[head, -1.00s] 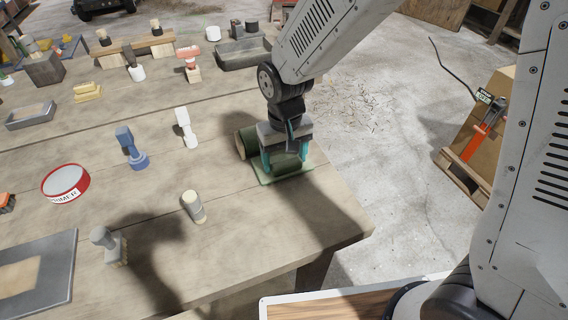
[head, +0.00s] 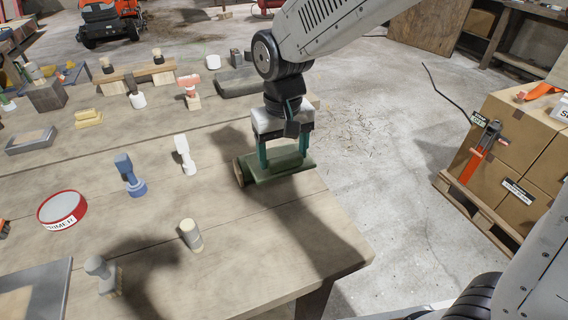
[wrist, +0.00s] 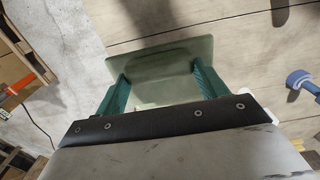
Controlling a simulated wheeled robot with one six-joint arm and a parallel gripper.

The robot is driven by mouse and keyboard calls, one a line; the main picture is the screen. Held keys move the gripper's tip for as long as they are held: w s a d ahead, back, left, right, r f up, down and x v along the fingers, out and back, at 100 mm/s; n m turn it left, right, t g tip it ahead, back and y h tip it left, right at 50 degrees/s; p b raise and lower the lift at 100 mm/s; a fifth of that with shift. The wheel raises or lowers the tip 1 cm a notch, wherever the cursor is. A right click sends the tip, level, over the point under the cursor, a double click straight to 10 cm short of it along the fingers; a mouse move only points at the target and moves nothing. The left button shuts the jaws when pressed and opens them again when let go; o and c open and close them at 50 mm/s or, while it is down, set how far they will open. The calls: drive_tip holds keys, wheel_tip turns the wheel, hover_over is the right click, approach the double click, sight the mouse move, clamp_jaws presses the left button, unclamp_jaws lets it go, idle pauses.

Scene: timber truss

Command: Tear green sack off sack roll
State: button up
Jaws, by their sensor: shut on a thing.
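The green sack (head: 284,169) is a flat, tilted sheet held up in front of the sack roll. My gripper (head: 283,160) has its two teal fingers at either side of the sack and is shut on it. The sack roll (head: 239,174) lies on the table near its right edge; only its brownish left end shows past the sack. In the wrist view the sack (wrist: 158,65) spans between the fingertips of my gripper (wrist: 160,78). The roll is not clear there, and I cannot tell whether the sack is still joined to it.
On the wooden table (head: 215,260), a white-handled brush (head: 184,155), a blue brush (head: 130,175) and a tan cylinder (head: 190,235) stand to the left. A grey tray (head: 238,84) lies behind. Cardboard boxes (head: 505,145) stand on a pallet at right. The table's front right corner is bare.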

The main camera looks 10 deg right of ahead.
drive_tip(key=shift+r, duration=0.35)
drive_tip(key=s+d+r, duration=0.1)
drive_tip(key=s+r, duration=0.1)
drive_tip(key=s, duration=0.3)
drive_tip(key=shift+s+d, duration=0.35)
drive_tip(key=shift+s, duration=0.05)
idle(0.4)
drive_tip(key=shift+r, duration=2.45)
